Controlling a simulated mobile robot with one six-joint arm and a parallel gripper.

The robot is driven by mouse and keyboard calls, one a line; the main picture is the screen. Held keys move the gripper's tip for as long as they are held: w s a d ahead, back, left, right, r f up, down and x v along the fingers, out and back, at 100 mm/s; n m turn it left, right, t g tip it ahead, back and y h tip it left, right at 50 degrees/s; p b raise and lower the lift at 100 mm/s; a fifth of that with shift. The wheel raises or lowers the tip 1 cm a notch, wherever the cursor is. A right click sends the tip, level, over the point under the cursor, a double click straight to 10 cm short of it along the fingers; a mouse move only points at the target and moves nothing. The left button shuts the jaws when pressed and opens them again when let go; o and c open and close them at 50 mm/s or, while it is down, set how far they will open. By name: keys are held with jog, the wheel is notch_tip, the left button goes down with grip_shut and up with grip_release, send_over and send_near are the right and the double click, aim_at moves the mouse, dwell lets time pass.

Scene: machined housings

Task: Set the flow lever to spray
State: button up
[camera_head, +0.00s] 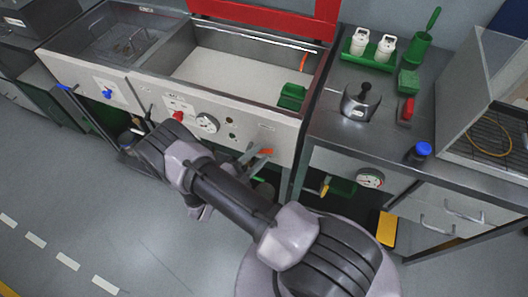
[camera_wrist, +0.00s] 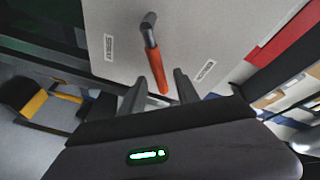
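The flow lever (camera_wrist: 156,64) has an orange handle on a grey stem and sits on a pale panel (camera_wrist: 200,30). In the wrist view its handle points down toward me, leaning slightly right. A small label (camera_wrist: 109,47) left of it seems to read SPRAY; another label (camera_wrist: 205,70) lies lower right, too small to read surely. My gripper (camera_wrist: 160,86) is open, with one finger on each side of the handle's end and gaps visible. In the head view the orange lever (camera_head: 264,152) shows at the panel's right part, beside my gripper's fingers (camera_head: 252,158).
The sink unit's front panel (camera_head: 150,99) also carries a blue valve (camera_head: 108,94), a red knob (camera_head: 178,116) and a round dial (camera_head: 207,123). A bench (camera_head: 325,128) with a pressure gauge (camera_head: 369,178) beneath stands to the right. The floor in front is clear.

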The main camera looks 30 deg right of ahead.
jog(key=shift+x, duration=1.4)
grip_shut()
dwell(0.4)
